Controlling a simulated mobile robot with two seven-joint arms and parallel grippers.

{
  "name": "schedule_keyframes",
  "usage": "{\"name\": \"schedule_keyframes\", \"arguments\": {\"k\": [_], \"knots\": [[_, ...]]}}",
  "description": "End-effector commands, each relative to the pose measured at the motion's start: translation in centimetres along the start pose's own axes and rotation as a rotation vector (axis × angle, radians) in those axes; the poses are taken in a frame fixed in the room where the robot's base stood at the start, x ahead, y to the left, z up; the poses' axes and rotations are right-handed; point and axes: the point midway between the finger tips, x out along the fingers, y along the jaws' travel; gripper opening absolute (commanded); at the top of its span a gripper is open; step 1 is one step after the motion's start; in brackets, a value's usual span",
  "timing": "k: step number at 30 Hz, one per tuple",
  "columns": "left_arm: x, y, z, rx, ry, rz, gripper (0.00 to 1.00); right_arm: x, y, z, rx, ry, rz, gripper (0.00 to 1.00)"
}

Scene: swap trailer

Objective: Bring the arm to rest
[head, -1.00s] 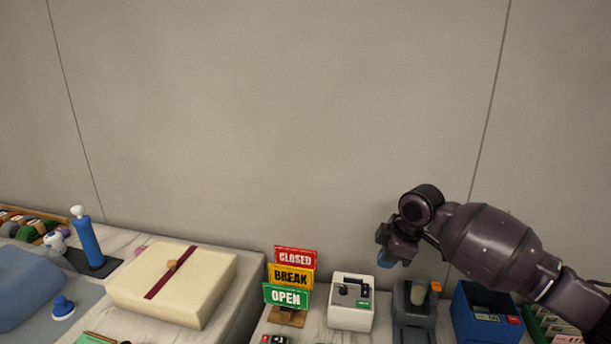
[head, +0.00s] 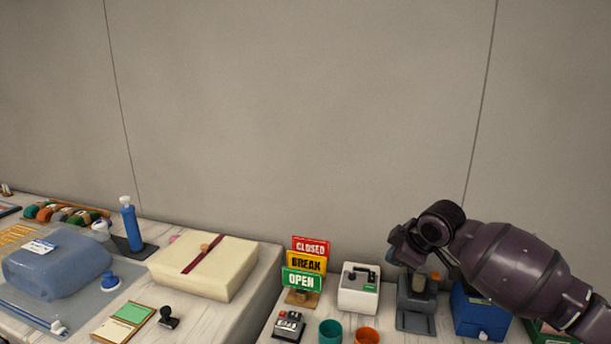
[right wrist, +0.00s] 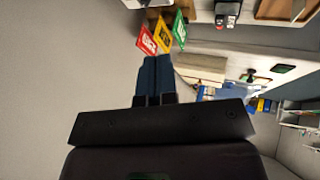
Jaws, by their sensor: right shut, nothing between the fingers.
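My right arm comes in from the right in the head view, with its dark wrist and gripper (head: 402,246) raised in front of the wall, above the dark grey device on the counter. In the right wrist view the blue fingers (right wrist: 153,75) are together with nothing between them. In that view they point toward the sign stand and the counter, apart from both. My left gripper is not in the head view.
The sign stand with CLOSED, BREAK and OPEN plates (head: 305,265) stands beside a white box device (head: 358,290). A blue box (head: 478,312) and a grey device (head: 415,318) stand at right. A cream case (head: 203,268) lies left. The wall (head: 300,110) is bare.

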Motion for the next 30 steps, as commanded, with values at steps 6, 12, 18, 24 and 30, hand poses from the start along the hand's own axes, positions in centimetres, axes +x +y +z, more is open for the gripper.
{"name": "schedule_keyframes", "arguments": {"k": [6,12,18,24,30], "knots": [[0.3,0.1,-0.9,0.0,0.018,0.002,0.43,-0.8,0.8,-3.9,0.047,0.201,0.182,0.0],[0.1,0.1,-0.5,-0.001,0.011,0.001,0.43,-0.2,-1.1,-4.4,0.127,0.374,0.284,0.0],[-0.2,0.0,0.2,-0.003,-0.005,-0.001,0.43,0.8,-4.6,-2.4,0.234,0.517,0.357,0.0],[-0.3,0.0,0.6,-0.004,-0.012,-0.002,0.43,1.6,-8.8,1.6,0.354,0.604,0.421,0.0],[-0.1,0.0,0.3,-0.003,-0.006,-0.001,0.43,2.1,-13.3,6.8,0.468,0.621,0.48,0.0]]}}
